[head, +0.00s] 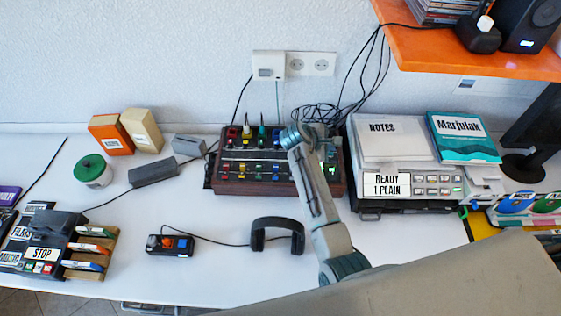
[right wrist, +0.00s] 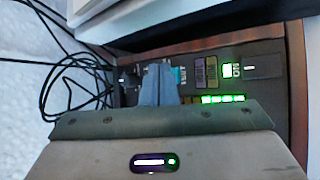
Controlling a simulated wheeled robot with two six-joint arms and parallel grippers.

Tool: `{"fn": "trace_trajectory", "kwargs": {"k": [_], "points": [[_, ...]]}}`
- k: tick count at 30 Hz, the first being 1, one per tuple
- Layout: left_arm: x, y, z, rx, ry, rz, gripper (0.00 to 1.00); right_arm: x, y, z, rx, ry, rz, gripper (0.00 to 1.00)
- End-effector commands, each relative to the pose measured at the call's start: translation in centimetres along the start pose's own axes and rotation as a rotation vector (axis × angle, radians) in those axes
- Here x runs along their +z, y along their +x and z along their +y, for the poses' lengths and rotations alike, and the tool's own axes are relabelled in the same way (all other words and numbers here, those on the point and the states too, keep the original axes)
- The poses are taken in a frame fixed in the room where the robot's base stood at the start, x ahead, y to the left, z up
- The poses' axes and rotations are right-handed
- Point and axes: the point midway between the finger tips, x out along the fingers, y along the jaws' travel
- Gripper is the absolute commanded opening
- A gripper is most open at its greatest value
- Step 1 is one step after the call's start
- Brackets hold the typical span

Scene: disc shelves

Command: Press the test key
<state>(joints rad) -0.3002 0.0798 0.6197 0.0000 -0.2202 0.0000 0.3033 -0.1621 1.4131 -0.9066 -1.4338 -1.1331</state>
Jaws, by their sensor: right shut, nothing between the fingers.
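No key with a readable "test" label shows in either view. My right gripper (head: 323,146) is shut and empty over the right end of a brown-sided mixer panel (head: 232,186) with rows of coloured knobs. In the right wrist view the closed fingers (right wrist: 158,72) are in front of the panel, near a green-lit ON switch (right wrist: 231,70) and a row of green lights (right wrist: 222,99). I cannot tell whether the fingertips touch it. My wrist and fingers hide part of the panel. My left gripper is not in view.
A printer (head: 432,182) labelled "READY 1 PLAIN" with several grey keys stands right of the panel. Loose black cables (head: 318,114) lie behind. Headphones (head: 257,236) and a small black box with a red knob (head: 168,244) lie in front. An orange shelf (head: 430,50) overhangs the upper right.

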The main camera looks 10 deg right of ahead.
Motion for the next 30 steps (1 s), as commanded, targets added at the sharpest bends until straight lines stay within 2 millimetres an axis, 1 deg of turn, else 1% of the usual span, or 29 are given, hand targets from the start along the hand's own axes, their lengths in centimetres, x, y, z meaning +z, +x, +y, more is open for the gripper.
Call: {"fn": "trace_trajectory", "kwargs": {"k": [12, 21, 30], "points": [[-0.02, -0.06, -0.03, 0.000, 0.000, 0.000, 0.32, -0.02, 0.03, -0.02, 0.000, 0.000, 0.000, 0.00], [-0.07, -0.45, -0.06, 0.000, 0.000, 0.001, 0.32, -0.42, 0.60, -0.45, 0.000, -0.001, 0.000, 0.00], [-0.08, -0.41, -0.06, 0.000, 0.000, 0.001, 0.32, -0.45, 0.64, -0.47, 0.000, 0.000, 0.000, 0.00]]}}
